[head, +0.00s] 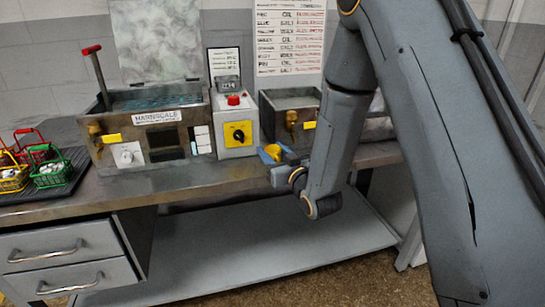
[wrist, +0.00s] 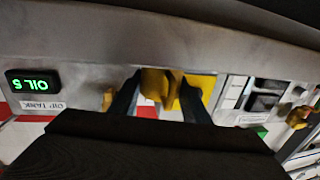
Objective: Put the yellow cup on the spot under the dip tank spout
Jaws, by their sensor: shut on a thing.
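The yellow cup (head: 272,152) is held in my gripper (head: 274,156), just above the bench's front part in the head view. In the wrist view the cup (wrist: 157,84) sits between the two dark fingers of my gripper (wrist: 160,92), which are shut on it. The right-hand tank (head: 288,98) stands behind and slightly right of the cup, with a brass spout (head: 291,118) on its front. A dip tank label (wrist: 42,105) shows in the wrist view, with a brass spout (wrist: 108,99) to its right. The spot under the spout is not clearly visible.
A control box (head: 235,126) with a red button and yellow switch plate stands behind and left of the cup. A larger tank (head: 160,115) with its own spout (head: 95,130) is left of it. Small coloured baskets (head: 52,174) stand on a dark tray at the far left.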

